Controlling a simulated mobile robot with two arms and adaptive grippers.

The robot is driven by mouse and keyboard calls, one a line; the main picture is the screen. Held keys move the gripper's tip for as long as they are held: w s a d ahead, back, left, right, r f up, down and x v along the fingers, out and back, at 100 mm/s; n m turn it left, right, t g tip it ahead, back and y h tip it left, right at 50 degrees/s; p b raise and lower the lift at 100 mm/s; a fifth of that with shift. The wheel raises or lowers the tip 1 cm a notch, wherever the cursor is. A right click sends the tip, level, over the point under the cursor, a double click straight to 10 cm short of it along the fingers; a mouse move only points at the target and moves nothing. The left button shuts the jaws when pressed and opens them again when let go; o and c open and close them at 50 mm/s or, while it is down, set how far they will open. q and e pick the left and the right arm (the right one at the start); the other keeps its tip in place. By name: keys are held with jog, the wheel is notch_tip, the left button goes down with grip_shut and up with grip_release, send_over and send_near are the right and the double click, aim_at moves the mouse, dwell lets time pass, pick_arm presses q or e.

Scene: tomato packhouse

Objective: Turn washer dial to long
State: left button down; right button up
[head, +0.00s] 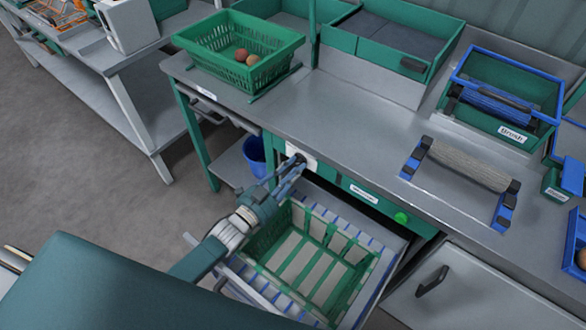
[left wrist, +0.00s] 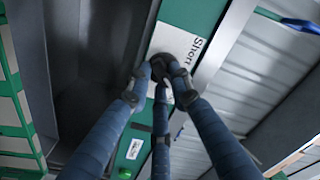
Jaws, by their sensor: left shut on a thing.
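The washer dial (left wrist: 178,62) is a dark knob on a white plate on the green washer front. In the left wrist view the word "Short" (left wrist: 196,50) reads on the plate beside it; other lettering is hidden by my fingers. My left gripper (left wrist: 165,85) has its blue fingers closed around the dial. In the head view my left gripper (head: 296,163) reaches the white dial plate (head: 306,155) on the washer front, above the pulled-out rack. The dial's pointer direction cannot be told. My right gripper is not in view.
A green slatted crate (head: 328,230) sits on the rack below my left arm. A green button (head: 401,217) is right of the dial. A green basket (head: 226,50) with tomatoes stands on the counter (head: 330,110). A blue bin (head: 256,152) stands behind the arm.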

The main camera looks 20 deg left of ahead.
pick_arm(q)
jog(key=shift+w+r, duration=0.1)
dwell(0.4)
jog(key=c, duration=1.9)
grip_release()
jog(key=o, duration=0.4)
jog(key=shift+w, duration=0.1)
jog(key=shift+c, duration=0.2)
